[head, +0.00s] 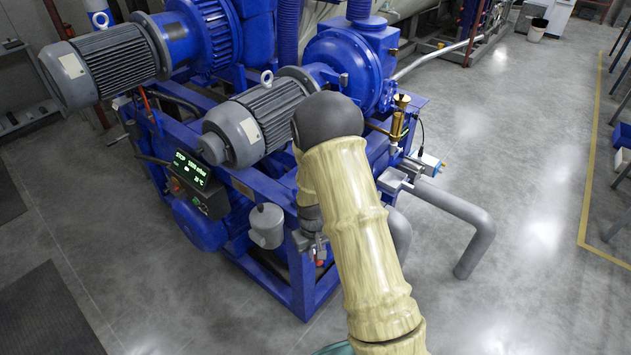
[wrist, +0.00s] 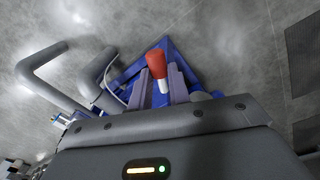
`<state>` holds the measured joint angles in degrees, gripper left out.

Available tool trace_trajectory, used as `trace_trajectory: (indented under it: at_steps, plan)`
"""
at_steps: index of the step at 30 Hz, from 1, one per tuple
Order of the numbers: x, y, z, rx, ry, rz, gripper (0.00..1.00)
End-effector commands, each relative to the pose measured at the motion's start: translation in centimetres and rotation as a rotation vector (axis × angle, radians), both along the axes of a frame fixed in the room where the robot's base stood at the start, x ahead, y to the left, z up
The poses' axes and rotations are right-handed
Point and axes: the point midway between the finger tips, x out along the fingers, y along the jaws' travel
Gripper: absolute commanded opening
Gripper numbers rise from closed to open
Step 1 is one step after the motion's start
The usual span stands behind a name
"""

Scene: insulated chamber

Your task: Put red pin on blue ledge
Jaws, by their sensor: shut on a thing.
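The red pin (wrist: 156,64) stands out between the two fingers of my gripper (wrist: 160,85) in the wrist view, with a pale part below its red top. My gripper is shut on it. In the head view a small bit of red, the pin (head: 320,263), shows below my gripper (head: 318,252), beside the front corner of the blue frame. The blue ledge (wrist: 136,73) appears behind the pin and fingers in the wrist view. Whether the pin touches the ledge cannot be told. My arm hides part of the frame in the head view.
A grey canister (head: 267,226) is mounted left of my gripper. A lit display panel (head: 190,168) and grey motors (head: 240,130) stand farther left and behind. Grey bent pipes (head: 455,215) stick out at the right. The floor (head: 520,260) at right is clear.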

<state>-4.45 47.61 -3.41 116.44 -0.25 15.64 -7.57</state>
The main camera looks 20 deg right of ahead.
Motion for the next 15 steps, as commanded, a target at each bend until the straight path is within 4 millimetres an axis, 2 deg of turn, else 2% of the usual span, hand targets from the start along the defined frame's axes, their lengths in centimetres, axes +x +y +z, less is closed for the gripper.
trace_trajectory:
  at_steps: [10, 15]
  plan:
    - [-0.4, -0.3, -4.7, -0.006, 0.003, -0.152, 0.00]
    - [-0.4, -0.4, -5.2, -0.006, -0.001, -0.176, 0.00]
